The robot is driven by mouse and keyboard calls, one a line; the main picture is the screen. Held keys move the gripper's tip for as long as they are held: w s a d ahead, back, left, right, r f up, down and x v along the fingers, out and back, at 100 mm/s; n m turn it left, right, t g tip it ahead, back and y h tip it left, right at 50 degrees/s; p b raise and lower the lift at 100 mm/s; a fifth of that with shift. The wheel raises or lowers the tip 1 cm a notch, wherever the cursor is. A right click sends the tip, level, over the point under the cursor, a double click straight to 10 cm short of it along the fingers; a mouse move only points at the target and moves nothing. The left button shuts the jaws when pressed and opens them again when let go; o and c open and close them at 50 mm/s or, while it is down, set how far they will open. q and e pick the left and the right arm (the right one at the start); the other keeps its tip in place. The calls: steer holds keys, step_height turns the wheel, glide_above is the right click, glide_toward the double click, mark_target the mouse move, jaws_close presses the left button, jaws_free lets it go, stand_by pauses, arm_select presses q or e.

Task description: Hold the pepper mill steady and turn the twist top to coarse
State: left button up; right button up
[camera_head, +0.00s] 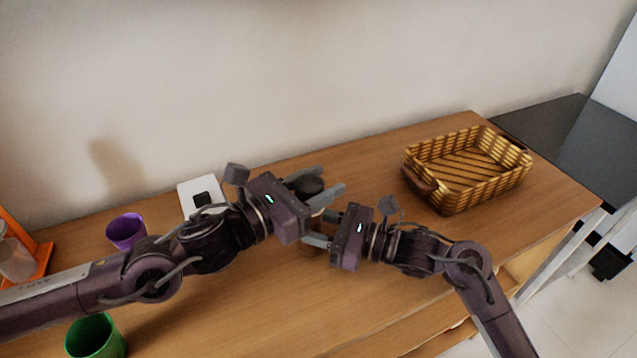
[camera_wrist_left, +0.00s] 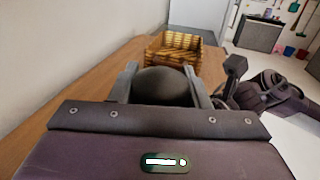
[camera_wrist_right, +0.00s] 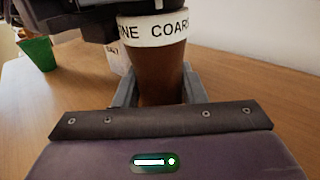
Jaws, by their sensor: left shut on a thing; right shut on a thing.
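The pepper mill stands on the wooden table, mostly hidden by my grippers in the head view. Its dark round twist top (camera_head: 306,187) is between the fingers of my left gripper (camera_head: 330,180), which is shut on it; the top also shows in the left wrist view (camera_wrist_left: 163,86). My right gripper (camera_head: 316,229) is shut on the brown mill body (camera_wrist_right: 150,76), lower down. A white band (camera_wrist_right: 152,29) above the body reads "...NE" and "COARS..." in the right wrist view. I cannot see a pointer mark.
A wicker basket (camera_head: 466,172) stands at the right on the table. A purple cup (camera_head: 126,231), a green cup (camera_head: 96,338) and an orange stand (camera_head: 40,262) are at the left.

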mark_target(299, 197)
arm_select(q)
steer(key=shift+w+a+n+t+y, duration=0.1)
steer(key=shift+n+t+y, duration=0.9)
steer(key=shift+t, duration=0.2)
steer(key=o, duration=1)
steer(key=shift+a, duration=0.1)
steer(key=v, duration=0.7)
steer(key=shift+s, duration=0.25)
steer(key=shift+c, duration=0.2)
